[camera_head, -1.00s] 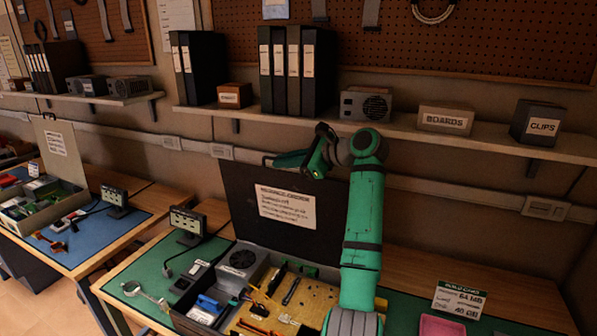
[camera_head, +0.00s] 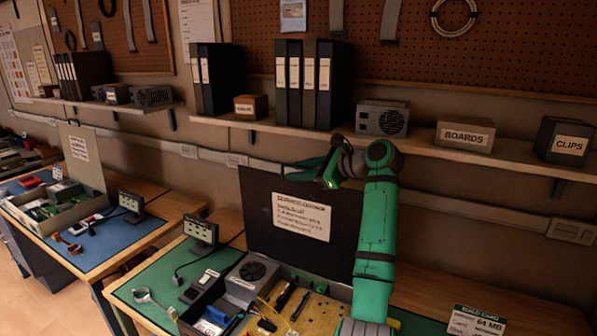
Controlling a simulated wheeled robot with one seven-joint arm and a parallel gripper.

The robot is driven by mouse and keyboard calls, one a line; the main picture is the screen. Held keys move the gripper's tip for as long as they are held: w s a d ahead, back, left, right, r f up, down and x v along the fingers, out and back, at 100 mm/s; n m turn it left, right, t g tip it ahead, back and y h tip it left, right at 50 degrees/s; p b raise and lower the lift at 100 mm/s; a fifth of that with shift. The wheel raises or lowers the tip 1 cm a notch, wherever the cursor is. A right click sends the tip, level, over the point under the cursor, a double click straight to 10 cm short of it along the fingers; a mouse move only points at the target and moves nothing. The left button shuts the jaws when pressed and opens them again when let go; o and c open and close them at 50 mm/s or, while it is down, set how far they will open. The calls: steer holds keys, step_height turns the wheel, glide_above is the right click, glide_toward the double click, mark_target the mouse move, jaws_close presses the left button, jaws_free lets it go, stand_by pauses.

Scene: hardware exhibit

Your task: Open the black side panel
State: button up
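The black side panel (camera_head: 268,240) stands upright at the back of the open computer case (camera_head: 338,290), with a white printed label (camera_head: 301,217) on its face. The case lies on the green mat, and its interior with a fan unit and yellow board shows. My green arm rises in front of the right part of the case and panel. My gripper (camera_head: 300,172) is at the panel's top edge, pointing left. I cannot tell whether it touches the panel, and its fingers are too dark and small to read.
A small display (camera_head: 201,232) stands left of the case. Another open case (camera_head: 62,207) sits on the blue mat at left.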

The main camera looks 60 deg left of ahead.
steer(key=shift+d, duration=0.1)
steer(key=v, duration=1)
steer(key=shift+w+d, duration=0.25)
steer(key=shift+d, duration=0.05)
